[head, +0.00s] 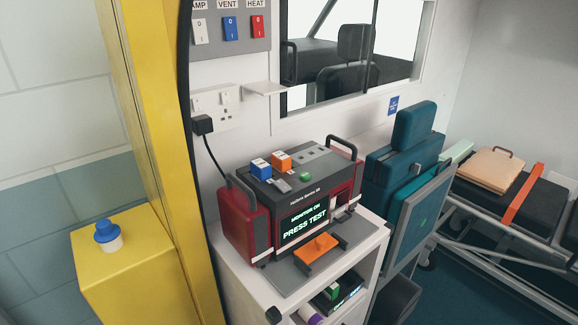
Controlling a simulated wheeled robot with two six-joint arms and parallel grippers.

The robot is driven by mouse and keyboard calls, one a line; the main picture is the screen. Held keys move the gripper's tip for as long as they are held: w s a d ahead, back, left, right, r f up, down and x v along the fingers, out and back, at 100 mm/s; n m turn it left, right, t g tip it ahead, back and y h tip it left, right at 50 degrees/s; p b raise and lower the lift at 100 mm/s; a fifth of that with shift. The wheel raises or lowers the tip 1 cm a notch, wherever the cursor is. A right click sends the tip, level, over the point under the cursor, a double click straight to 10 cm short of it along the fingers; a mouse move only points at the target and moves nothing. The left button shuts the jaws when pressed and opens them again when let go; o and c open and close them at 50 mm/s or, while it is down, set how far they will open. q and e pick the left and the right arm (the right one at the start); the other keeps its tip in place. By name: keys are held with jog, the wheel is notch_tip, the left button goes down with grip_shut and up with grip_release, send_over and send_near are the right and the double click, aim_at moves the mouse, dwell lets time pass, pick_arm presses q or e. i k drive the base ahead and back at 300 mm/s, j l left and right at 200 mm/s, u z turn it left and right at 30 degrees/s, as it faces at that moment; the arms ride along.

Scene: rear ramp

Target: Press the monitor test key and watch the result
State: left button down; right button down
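The monitor (292,200) is a dark grey and red unit on top of a white cabinet. Its lit screen (304,223) reads "MONITOR ON" and "PRESS TEST" in green and white letters. A small green button (305,177) sits on its top panel, in front of a blue block (261,168) and an orange block (281,160). I cannot read a label on the green button, so I cannot tell if it is the test key. An orange bracket-like part (317,250) lies on the grey plate in front of the screen. Neither of my grippers is in view.
The white cabinet (372,243) has open shelves with small items below. A yellow post (157,130) and yellow box (135,265) with a blue-capped object (107,234) stand left. A teal seat (405,165) and a stretcher (510,205) are right. A black plug (203,125) is in the wall socket.

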aim_at(305, 176)
jog(key=i+l, duration=0.15)
jog(key=l, duration=0.25)
jog(key=i+l+u, duration=0.1)
jog(key=l, duration=0.3)
jog(key=i+l, duration=0.15)
jog(key=l, duration=0.25)
jog(key=i+l+u, duration=0.1)
jog(key=l, duration=0.3)
jog(key=i+l, duration=0.1)
jog(key=l, duration=0.3)
jog(key=i+l+u, duration=0.1)
jog(key=l, duration=0.3)
